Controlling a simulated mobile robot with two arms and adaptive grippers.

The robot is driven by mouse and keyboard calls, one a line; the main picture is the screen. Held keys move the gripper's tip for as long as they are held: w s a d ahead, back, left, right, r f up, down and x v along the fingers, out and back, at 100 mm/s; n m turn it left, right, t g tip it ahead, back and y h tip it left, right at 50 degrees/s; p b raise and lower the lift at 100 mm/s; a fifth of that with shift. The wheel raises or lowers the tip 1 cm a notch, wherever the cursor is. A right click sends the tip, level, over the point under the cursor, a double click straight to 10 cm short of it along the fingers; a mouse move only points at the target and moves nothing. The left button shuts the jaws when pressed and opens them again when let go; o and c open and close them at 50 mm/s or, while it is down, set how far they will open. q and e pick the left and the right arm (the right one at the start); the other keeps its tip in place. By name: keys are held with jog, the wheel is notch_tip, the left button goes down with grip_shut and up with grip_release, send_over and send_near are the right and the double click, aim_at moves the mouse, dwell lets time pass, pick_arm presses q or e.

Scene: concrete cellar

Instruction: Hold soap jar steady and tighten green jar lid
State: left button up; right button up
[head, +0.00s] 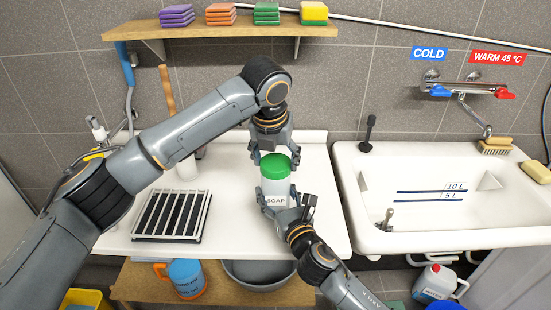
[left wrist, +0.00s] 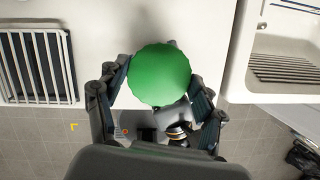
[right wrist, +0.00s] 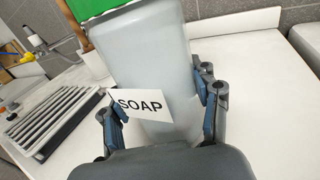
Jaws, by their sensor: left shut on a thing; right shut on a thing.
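The soap jar (head: 275,188) is white with a SOAP label and stands upright on the white worktop. Its green lid (head: 275,164) sits on top of the jar. My left gripper (head: 274,158) comes from above and is shut on the lid; the lid's round top shows between its fingers in the left wrist view (left wrist: 160,75). My right gripper (head: 277,202) comes from the front and is shut around the jar's body, low down. In the right wrist view the jar (right wrist: 150,70) stands between the fingers, its label partly behind one finger.
A slatted rack (head: 172,216) lies on the worktop left of the jar. A white sink (head: 440,215) stands to the right. A shelf (head: 220,29) with coloured sponges hangs above. Below are a blue jug (head: 186,278) and a grey basin (head: 258,274).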

pick_arm(q)
jog(key=o, duration=1.3)
jog(key=shift+r, duration=0.1)
pick_arm(e)
jog(key=o, duration=1.3)
pick_arm(q)
jog(key=v, duration=1.2)
pick_arm(e)
jog(key=shift+o, duration=0.2)
jog(key=shift+s, duration=0.1)
